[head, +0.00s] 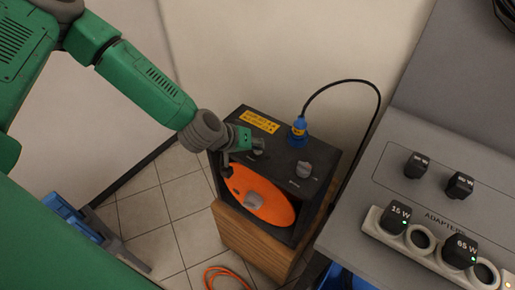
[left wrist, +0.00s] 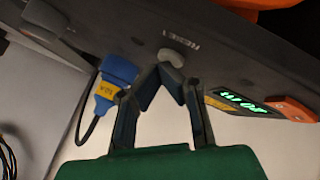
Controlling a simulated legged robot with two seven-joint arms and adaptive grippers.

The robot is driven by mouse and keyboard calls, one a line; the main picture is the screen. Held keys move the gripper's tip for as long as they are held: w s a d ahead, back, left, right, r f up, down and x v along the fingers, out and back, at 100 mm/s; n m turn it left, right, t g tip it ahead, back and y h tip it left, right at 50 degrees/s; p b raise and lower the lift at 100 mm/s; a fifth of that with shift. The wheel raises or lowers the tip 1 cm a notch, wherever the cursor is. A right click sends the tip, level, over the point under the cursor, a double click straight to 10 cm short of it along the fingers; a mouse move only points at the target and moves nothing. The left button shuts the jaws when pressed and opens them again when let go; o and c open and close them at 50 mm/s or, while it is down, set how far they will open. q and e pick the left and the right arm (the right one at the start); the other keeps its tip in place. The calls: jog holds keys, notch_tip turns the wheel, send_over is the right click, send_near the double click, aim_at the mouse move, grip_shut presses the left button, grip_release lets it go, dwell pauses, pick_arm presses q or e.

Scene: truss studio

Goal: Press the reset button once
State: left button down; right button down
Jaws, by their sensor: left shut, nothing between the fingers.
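A black box with a large orange disc on its front stands below my left arm in the head view. My left gripper (head: 256,150) is over the left part of the box top, at a small dark control there. In the left wrist view its fingers (left wrist: 167,72) are shut and empty, with their tips meeting at a rounded grey button (left wrist: 171,57). My right gripper is not in view.
A blue plug (head: 299,130) with a black cable and a grey knob (head: 304,169) stand on the box top, right of my gripper. A yellow label (head: 260,121) lies behind. A grey counter (head: 365,215) with several black adapters is at the right. An orange cable lies on the floor.

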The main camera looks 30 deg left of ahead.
pick_arm(q)
jog(key=shift+d+r+p, duration=0.1)
jog(key=shift+r+p, duration=0.3)
jog(key=shift+r, duration=0.35)
jog(key=shift+r, duration=0.2)
notch_tip(320, 180, up, 5)
jog(key=p, duration=0.4)
jog(key=shift+f, duration=0.25)
